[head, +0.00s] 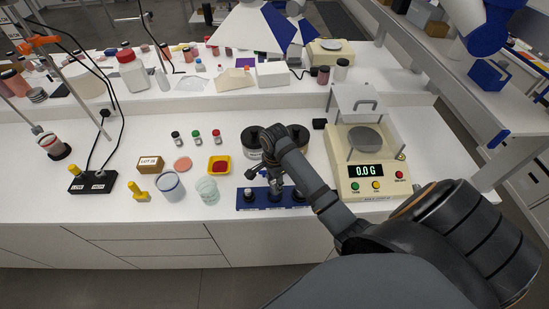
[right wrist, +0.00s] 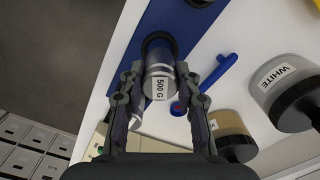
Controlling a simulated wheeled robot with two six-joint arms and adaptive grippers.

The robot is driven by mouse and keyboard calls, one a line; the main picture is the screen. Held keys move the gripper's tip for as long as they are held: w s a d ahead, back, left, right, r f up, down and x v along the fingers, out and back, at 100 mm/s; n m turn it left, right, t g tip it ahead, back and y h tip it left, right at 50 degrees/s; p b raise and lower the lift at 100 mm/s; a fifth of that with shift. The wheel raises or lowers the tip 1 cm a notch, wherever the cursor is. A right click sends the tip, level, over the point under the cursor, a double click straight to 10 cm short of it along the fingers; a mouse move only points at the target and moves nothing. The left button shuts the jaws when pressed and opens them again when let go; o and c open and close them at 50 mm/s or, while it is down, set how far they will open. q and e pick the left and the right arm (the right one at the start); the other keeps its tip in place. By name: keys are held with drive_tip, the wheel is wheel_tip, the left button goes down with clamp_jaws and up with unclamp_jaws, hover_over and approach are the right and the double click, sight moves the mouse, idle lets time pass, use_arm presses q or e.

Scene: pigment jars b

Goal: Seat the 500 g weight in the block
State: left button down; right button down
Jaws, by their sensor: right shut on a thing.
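The blue block (head: 262,207) lies near the bench's front edge, with weights standing in it; it also shows in the right wrist view (right wrist: 203,25). My right gripper (head: 274,187) is over the block's middle. In the right wrist view my right gripper (right wrist: 160,95) is shut on the silver 500 g weight (right wrist: 159,82), a finger on each side, its "500 G" label facing the camera. The weight's far end is at a dark round socket ring (right wrist: 158,42) in the block. I cannot tell how deep it sits. My left gripper is not in view.
The balance (head: 365,187) reads 0.0 g at right of the block. Dark jars, one labelled WHITE (right wrist: 283,88), stand close behind my gripper. A blue-handled tool (right wrist: 217,73) lies beside the block. A glass beaker (head: 207,190) stands left of the block.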

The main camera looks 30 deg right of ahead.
sight(274, 188)
drive_tip(key=shift+f, duration=0.5)
idle(0.4)
drive_tip(key=shift+a+p, duration=0.1)
drive_tip(key=shift+p, duration=0.55)
idle(0.4)
drive_tip(key=shift+f+b, duration=0.35)
drive_tip(key=shift+f, duration=0.9)
idle(0.4)
drive_tip(key=c, duration=0.9)
unclamp_jaws()
drive_tip(key=shift+o, duration=0.2)
wheel_tip(274, 188, up, 8)
drive_tip(key=shift+f, duration=0.2)
